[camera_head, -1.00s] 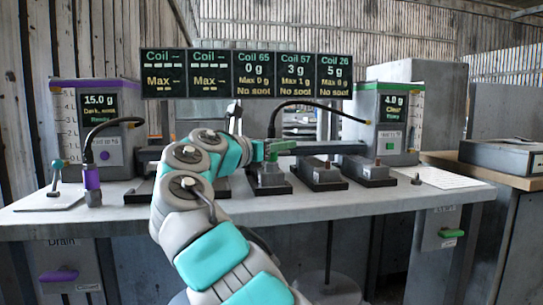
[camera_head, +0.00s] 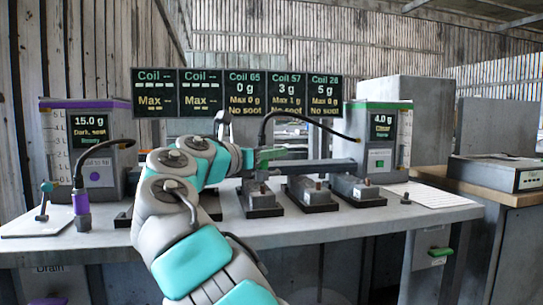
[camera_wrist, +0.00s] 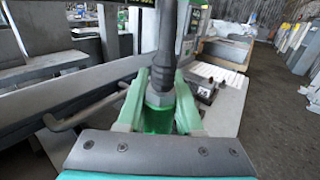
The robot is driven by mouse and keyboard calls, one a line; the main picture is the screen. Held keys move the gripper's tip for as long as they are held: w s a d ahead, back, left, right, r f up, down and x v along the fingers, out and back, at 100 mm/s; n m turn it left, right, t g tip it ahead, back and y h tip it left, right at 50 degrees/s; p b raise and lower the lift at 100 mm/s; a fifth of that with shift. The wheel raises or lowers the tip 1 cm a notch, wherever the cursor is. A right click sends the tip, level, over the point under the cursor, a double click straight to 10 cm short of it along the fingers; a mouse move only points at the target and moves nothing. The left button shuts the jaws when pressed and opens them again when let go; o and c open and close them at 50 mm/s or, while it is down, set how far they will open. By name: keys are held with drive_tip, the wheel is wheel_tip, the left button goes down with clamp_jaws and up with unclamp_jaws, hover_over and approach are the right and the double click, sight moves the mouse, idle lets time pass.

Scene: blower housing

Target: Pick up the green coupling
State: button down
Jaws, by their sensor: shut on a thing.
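The green coupling (camera_wrist: 158,118) sits between the fingers of my gripper (camera_wrist: 157,103) in the wrist view, with a dark hose and a grey nut rising from it. The pale green fingers are shut on it from both sides. In the head view my gripper (camera_head: 262,156) is above the row of dark blocks on the bench, with the black hose (camera_head: 268,122) arching from it to the right. My arm partly hides the coupling there, and I cannot tell its exact height above the blocks.
The bench (camera_head: 330,226) carries several dark blocks (camera_head: 312,195). A purple-topped unit (camera_head: 92,150) stands left, a green-topped one (camera_head: 380,140) right. A display panel (camera_head: 240,93) hangs behind. A purple fitting with a hose (camera_head: 81,205) stands at the left front.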

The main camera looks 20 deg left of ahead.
drive_tip(key=s+d+r, duration=0.1)
drive_tip(key=s+d, duration=0.4)
drive_tip(key=s, duration=0.9)
drive_tip(key=shift+r+b, duration=0.2)
drive_tip(key=shift+b, duration=0.1)
drive_tip(key=shift+w+d, duration=0.1)
idle(0.9)
